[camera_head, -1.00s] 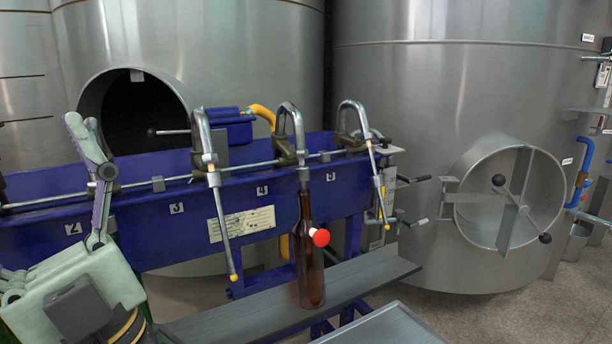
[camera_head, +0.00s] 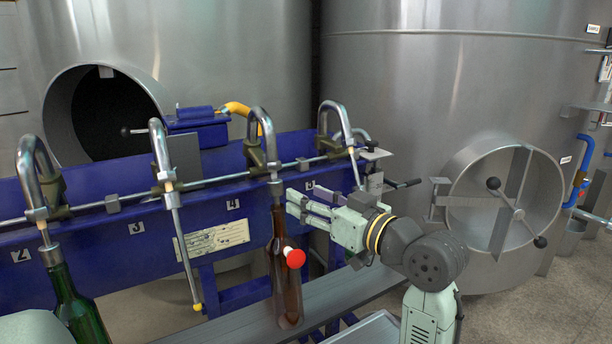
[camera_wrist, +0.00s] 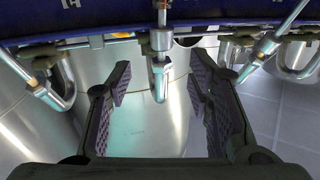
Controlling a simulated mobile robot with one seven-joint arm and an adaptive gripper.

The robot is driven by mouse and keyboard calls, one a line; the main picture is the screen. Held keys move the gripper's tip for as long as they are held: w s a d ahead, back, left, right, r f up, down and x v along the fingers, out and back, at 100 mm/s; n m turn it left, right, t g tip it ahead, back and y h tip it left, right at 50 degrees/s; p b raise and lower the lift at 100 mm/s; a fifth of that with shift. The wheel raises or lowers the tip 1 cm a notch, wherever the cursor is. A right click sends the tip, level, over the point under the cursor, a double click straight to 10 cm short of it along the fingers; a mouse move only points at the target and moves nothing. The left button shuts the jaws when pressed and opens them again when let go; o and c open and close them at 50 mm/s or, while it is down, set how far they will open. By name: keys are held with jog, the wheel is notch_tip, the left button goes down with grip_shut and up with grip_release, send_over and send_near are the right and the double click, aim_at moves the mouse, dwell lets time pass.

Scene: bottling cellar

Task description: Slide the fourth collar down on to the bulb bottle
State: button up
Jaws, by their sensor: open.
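The brown bulb bottle (camera_head: 286,270), with a red ball on its side, stands upright under the spout beside label 4. The fourth collar (camera_head: 275,188) is a small grey metal sleeve at the top of its neck; I cannot tell whether it touches the glass. My gripper (camera_head: 291,203) is open and empty, its fingers reaching in from the right close beside the neck. In the wrist view, my gripper (camera_wrist: 158,82) shows its two ridged fingers spread apart, with a metal collar (camera_wrist: 161,41) on the rod beyond and between them. The bottle is not discernible there.
The blue filler trough (camera_head: 100,245) carries several curved spouts on a long rod. A green bottle (camera_head: 78,305) stands under the spout by label 2. A grey shelf (camera_head: 345,293) runs below.

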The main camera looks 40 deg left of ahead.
aim_at(280, 185)
jog(key=a+p, duration=0.1)
jog(key=a, duration=0.4)
jog(key=a+p, duration=0.1)
jog(key=a, duration=0.4)
jog(key=shift+w+a, duration=0.2)
jog(key=shift+a, duration=0.15)
jog(key=shift+c, duration=0.2)
